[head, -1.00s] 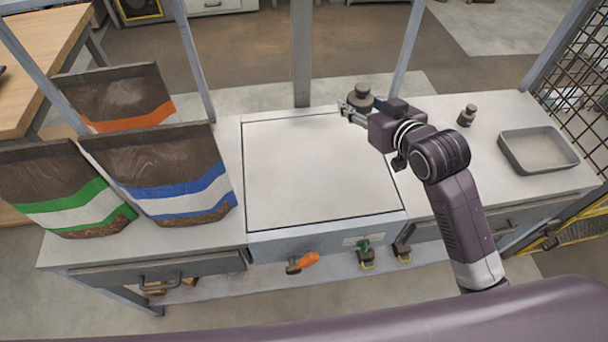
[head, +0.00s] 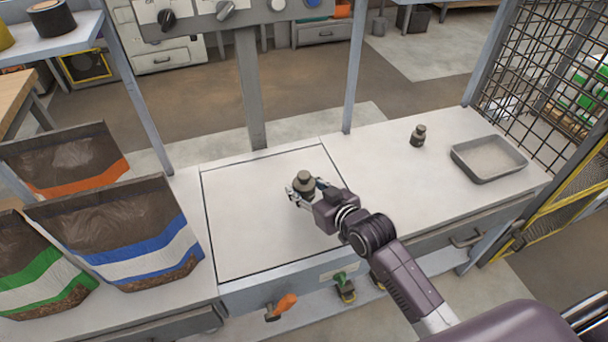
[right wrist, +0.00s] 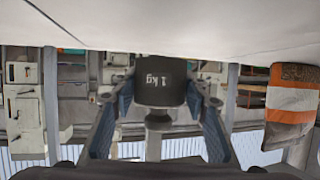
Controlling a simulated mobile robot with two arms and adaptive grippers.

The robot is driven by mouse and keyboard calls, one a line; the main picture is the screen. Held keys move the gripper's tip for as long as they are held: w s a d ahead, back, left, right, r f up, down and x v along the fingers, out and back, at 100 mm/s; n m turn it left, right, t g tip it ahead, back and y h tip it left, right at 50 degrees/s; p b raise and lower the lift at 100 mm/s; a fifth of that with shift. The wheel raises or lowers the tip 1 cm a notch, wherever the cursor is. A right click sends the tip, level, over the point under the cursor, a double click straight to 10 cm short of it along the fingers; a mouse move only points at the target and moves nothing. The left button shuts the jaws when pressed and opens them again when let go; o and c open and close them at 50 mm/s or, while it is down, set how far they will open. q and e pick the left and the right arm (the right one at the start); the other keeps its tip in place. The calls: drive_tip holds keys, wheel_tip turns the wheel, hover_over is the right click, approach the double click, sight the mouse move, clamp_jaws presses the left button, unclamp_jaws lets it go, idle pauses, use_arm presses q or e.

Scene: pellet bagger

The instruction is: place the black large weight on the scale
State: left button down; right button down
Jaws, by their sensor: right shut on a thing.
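The black large weight (head: 303,181), dark with a knob on top, is held by my right gripper (head: 305,192) over the right-hand part of the scale (head: 245,235). The scale is a large white square plate with a dark outline, set in the bench. In the right wrist view, which is upside down, the weight (right wrist: 161,82) reads "1 kg" and sits between both fingers, its base close to the white surface. I cannot tell whether it touches the plate. My left gripper is not in view.
A smaller dark weight (head: 418,136) and a grey tray (head: 488,160) stand on the bench right of the scale. Several pellet bags (head: 125,235) stand at the left. Frame posts rise behind and beside the scale. The rest of the plate is clear.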

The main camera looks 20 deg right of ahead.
sight(304, 198)
drive_tip(key=shift+w+f, duration=0.1)
drive_tip(key=shift+f, duration=2.15)
drive_tip(key=shift+f+b, duration=0.15)
drive_tip(key=shift+b, duration=0.15)
drive_tip(key=c, duration=1.1)
unclamp_jaws()
drive_tip(key=shift+f, duration=0.15)
drive_tip(key=shift+c, duration=0.2)
drive_tip(key=v, duration=1.2)
drive_tip(key=shift+s+d, duration=0.1)
drive_tip(key=shift+s, duration=0.15)
